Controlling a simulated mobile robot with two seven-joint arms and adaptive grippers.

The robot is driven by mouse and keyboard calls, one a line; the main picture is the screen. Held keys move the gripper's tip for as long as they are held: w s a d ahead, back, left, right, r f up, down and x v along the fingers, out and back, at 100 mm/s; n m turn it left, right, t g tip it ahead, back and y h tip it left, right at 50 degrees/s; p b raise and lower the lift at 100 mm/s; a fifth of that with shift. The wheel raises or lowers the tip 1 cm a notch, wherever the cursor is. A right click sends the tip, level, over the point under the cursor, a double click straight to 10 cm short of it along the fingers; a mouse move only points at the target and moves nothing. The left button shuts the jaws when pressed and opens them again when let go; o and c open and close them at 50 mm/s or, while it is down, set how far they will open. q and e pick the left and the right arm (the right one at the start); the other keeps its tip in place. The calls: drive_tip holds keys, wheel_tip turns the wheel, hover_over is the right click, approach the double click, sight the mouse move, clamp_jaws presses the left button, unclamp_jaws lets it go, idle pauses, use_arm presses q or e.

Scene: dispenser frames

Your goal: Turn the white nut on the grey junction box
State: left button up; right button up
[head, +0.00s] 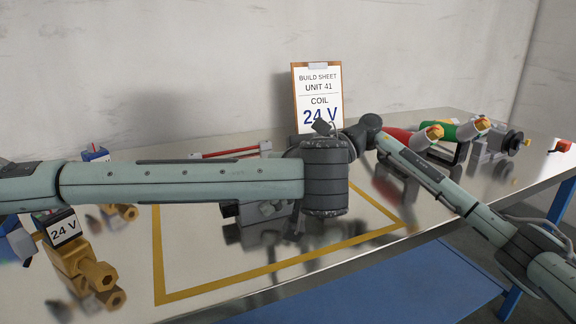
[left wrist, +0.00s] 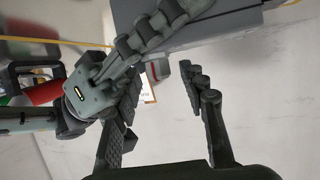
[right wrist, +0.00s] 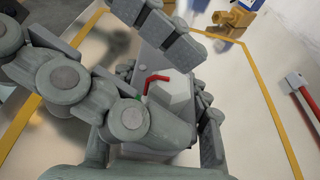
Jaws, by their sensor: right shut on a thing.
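The white nut (right wrist: 178,95) is a faceted block on the grey junction box (right wrist: 150,62), seen in the right wrist view. A red lever or wire lies beside the nut. My right gripper (right wrist: 172,100) is shut on the nut, with ribbed finger pads around it. In the head view the box (head: 264,212) stands inside the yellow outline, partly behind my left arm, and the nut is hidden. My left gripper (left wrist: 160,95) is open and empty, with the grey box near the top of that view.
A build-sheet clipboard (head: 317,96) reading 24 V stands at the back. A brass valve with a 24 V label (head: 67,232) is at the left. Red and green parts (head: 440,132) lie at the right. My left arm crosses the middle.

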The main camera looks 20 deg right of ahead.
use_arm(q)
drive_tip(key=v, duration=1.2)
use_arm(e)
drive_tip(key=o, duration=1.4)
